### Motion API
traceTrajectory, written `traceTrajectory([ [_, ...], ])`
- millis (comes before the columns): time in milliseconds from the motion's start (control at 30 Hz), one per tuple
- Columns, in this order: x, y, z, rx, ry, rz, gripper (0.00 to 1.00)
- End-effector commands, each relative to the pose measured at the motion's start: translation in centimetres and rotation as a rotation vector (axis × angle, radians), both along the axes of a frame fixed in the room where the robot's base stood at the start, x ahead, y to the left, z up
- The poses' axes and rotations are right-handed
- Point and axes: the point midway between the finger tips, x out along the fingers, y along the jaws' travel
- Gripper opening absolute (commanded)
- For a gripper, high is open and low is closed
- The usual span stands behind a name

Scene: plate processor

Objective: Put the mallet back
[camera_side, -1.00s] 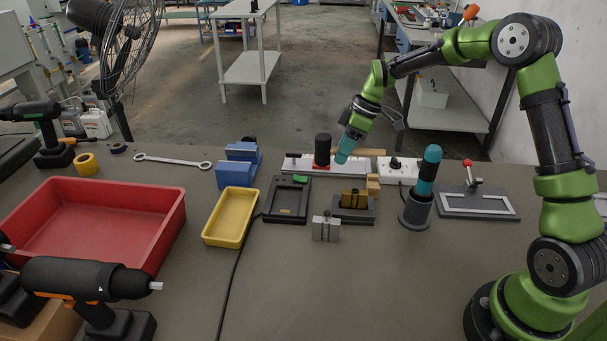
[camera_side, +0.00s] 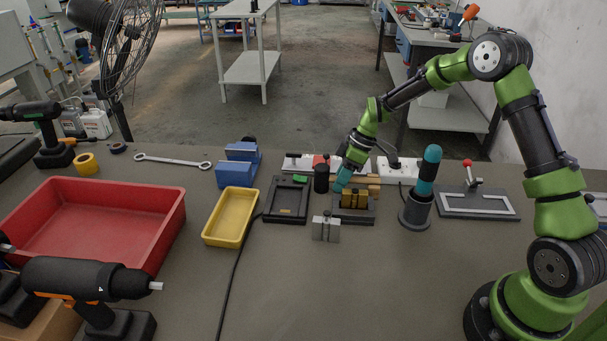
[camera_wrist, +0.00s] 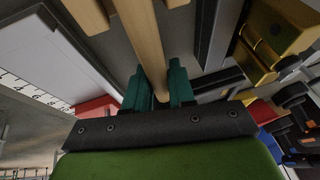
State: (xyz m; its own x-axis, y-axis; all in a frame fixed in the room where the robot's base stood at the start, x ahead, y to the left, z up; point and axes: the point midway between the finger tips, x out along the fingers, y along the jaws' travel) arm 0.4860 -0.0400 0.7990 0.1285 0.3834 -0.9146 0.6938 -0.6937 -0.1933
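The mallet has a black cylindrical head (camera_side: 321,178) and a pale wooden handle that also shows in the wrist view (camera_wrist: 143,35). My gripper (camera_side: 340,186) has teal fingers, and they are on either side of the handle in the wrist view (camera_wrist: 158,88). It is shut on the handle, with the head to the left of the fingers in the side view. Light wooden pieces (camera_side: 374,190) sit just right of the gripper, behind the brass-coloured vise. Whether the mallet touches the table or these pieces is unclear.
The brass-coloured vise (camera_side: 355,200) and a small grey vise (camera_side: 326,228) stand close in front. A black tray (camera_side: 287,212) is left, and a teal-and-black tool (camera_side: 427,175) stands upright in a grey holder (camera_side: 415,212) at right. A white strip (camera_side: 296,163) lies behind.

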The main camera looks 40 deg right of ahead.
Motion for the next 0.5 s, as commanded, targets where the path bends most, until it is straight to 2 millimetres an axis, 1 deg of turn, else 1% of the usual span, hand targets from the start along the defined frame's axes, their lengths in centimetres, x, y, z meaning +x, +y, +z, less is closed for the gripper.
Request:
traceTrajectory([
  [33, 0.0, 0.0, -0.03, 0.0, 0.0, 0.0, 0.3],
  [167, -0.01, 0.0, -0.01, 0.0, 0.0, 0.0, 0.5],
  [400, 0.01, -0.02, 0.04, -0.001, -0.001, 0.0, 0.5],
  [500, 0.03, -0.12, 0.54, -0.002, -0.003, 0.0, 0.5],
])
